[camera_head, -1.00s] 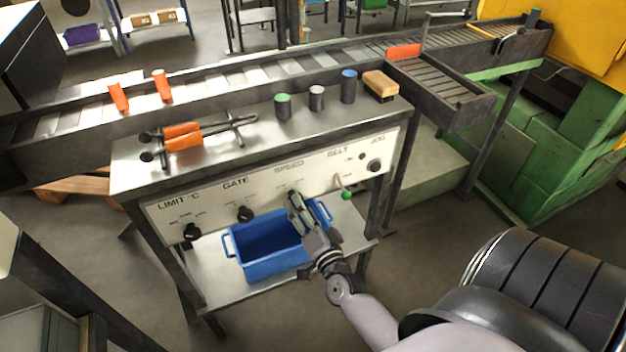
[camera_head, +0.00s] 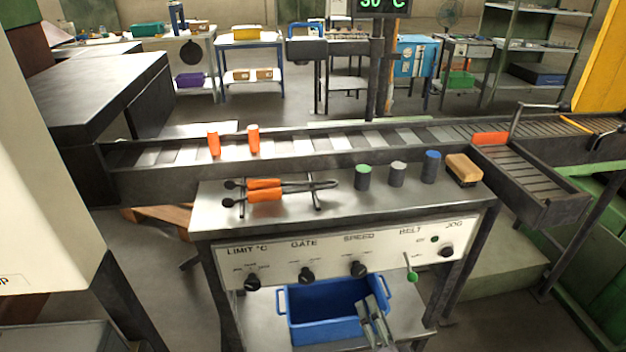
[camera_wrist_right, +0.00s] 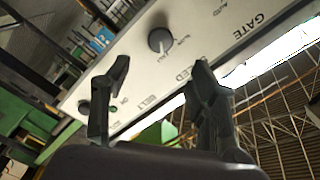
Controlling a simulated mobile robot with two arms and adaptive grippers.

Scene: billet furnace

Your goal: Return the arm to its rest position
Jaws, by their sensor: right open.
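My right gripper (camera_head: 374,318) is low at the bottom of the head view, in front of the blue bin (camera_head: 322,327) under the control panel (camera_head: 345,256). Its fingers are apart and nothing is between them. In the right wrist view the gripper (camera_wrist_right: 160,85) shows two spread dark fingers. Behind them is the panel (camera_wrist_right: 195,45), tilted, with a black knob (camera_wrist_right: 160,40) and the GATE and BELT labels. The rest of my right arm is below the head view's edge. My left gripper is not in view.
Orange-handled tongs (camera_head: 265,190) rest on a rack on the bench top. Three small cylinders and a brush (camera_head: 463,170) stand to their right. The green-tipped belt lever (camera_head: 411,272) sticks out from the panel near my gripper. A roller conveyor (camera_head: 340,139) runs behind.

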